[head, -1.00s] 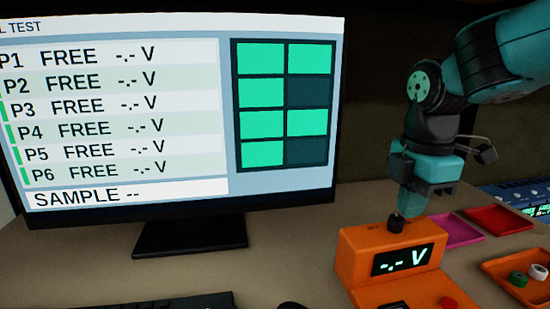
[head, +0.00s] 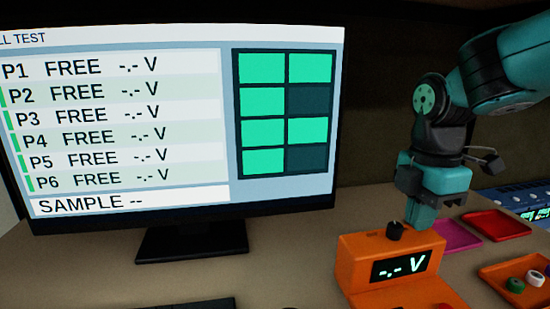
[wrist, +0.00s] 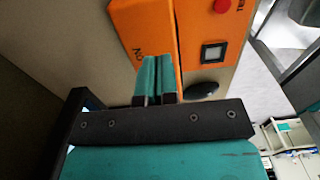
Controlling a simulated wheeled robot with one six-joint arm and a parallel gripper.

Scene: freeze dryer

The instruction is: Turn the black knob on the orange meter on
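The orange meter (head: 360,262) stands on the desk in the head view, its lit display (head: 401,263) reading "-.- V". The black knob (head: 395,230) stands upright on its top. My gripper (head: 420,219) points down just right of the knob and appears apart from it; its tips are partly hidden behind the meter's top edge. In the wrist view the two teal fingers (wrist: 158,80) lie side by side, shut with nothing seen between them. They overlap the orange meter (wrist: 190,15) there, and the knob cannot be made out.
A large monitor (head: 120,212) stands left of the meter. A pink tray (head: 460,236), a red tray (head: 526,220) and an orange tray (head: 490,268) holding small round items lie to the right. A red button (wrist: 222,5) shows on the meter.

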